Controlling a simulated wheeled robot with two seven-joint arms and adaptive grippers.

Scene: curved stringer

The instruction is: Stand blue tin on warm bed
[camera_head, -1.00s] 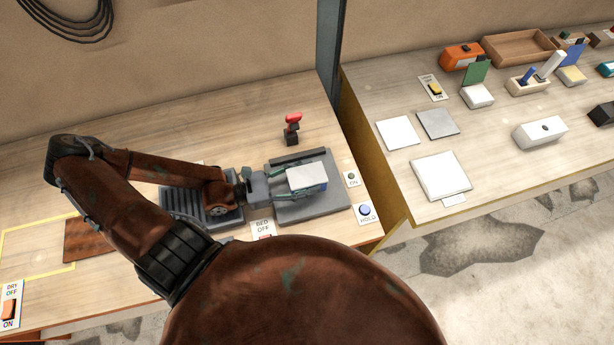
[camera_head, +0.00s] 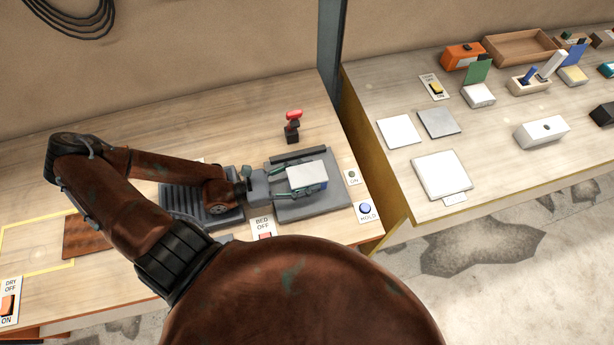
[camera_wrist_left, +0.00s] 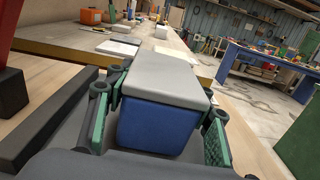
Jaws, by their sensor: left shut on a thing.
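The blue tin (camera_head: 308,178) has a pale grey lid and blue sides. It is upright between the fingers of my left gripper (camera_head: 300,182), which is shut on it. In the left wrist view the tin (camera_wrist_left: 158,125) fills the middle, with a green-padded finger on each side. The tin is over the flat grey plate (camera_head: 330,200), which I take as the warm bed, in front of its dark raised back bar. I cannot tell whether its base touches the plate. My right gripper is out of view.
A red-topped lever (camera_head: 292,127) stands behind the plate. A BED OFF switch (camera_head: 263,229) and a blue HOLD button (camera_head: 366,209) lie in front and right. A ribbed grey block (camera_head: 185,200) sits left, under my arm. A second table (camera_head: 480,190) is beyond a gap.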

